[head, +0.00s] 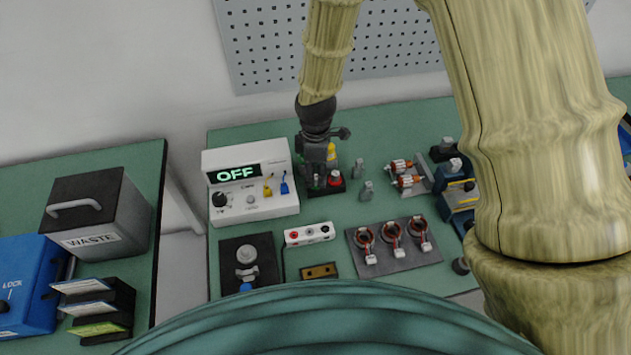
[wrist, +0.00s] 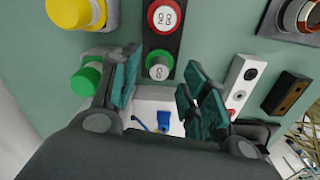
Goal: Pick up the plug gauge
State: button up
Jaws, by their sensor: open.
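No thing in view is plainly marked as the plug gauge. The likeliest candidate is a silver, round-topped piece (head: 246,256) on a black block at the front left of the bench, with blue in front of it; I cannot be sure. My gripper (head: 316,182) points down at the back of the bench, right of the white tester (head: 250,204), well apart from that piece. In the wrist view my gripper (wrist: 160,95) has its teal-padded fingers spread with nothing held between them. A black box (wrist: 163,45) with a red and a green round top lies just beyond the fingers.
Yellow (wrist: 75,12) and green (wrist: 86,80) cylinders stand close beside one finger. A terminal block (head: 309,234), a brass-coloured block (head: 319,271) and a grey plate with wound stators (head: 405,259) lie in front. Small grey pieces (head: 367,191) stand to the right.

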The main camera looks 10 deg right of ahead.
aim_at(315, 183)
jog(key=shift+f+p, duration=0.4)
jog(key=shift+f, duration=1.05)
grip_shut()
